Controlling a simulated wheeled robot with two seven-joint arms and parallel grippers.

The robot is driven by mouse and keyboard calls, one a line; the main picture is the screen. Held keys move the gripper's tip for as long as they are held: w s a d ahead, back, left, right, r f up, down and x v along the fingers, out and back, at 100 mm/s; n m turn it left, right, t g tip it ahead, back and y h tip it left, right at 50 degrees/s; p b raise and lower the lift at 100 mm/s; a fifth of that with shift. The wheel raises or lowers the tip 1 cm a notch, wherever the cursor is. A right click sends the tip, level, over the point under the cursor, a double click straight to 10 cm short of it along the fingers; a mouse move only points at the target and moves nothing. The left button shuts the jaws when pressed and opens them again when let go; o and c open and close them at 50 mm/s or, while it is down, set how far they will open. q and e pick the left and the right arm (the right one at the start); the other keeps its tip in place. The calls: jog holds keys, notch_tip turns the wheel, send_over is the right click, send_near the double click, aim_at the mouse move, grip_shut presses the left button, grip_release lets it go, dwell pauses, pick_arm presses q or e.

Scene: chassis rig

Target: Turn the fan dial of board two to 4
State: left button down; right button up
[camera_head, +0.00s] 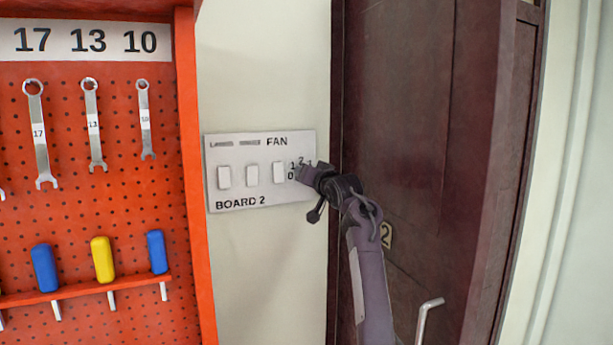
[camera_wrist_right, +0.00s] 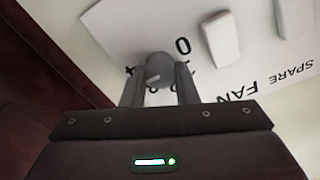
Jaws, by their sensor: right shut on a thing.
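The board two panel (camera_head: 238,204) is a white plate on the wall, marked FAN and BOARD 2, with three white rocker switches. My right gripper (camera_head: 306,173) reaches its right end and covers the fan dial in the head view. In the right wrist view the grey, round dial (camera_wrist_right: 159,69) sits between the two fingers of my right gripper (camera_wrist_right: 160,80), which is shut on it. The numeral 0 and a partly cut mark, perhaps the 4, show beside the dial. Other numerals are partly behind the fingers. I cannot tell which number the dial points to. My left gripper is out of view.
An orange pegboard (camera_head: 120,215) with wrenches and coloured-handled tools stands left of the panel. A dark red door or cabinet (camera_head: 430,120) with a metal handle (camera_head: 426,312) is close on the right. Bare wall (camera_head: 265,265) lies below the panel.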

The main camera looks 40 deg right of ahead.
jog(key=shift+w+a+f+m, duration=0.1)
jog(key=shift+f+m, duration=0.25)
jog(key=shift+m, duration=0.35)
jog(key=o, duration=1)
jog(key=shift+r, duration=0.2)
jog(key=b+v, duration=0.4)
jog(key=v, duration=0.4)
jog(key=shift+b, duration=0.4)
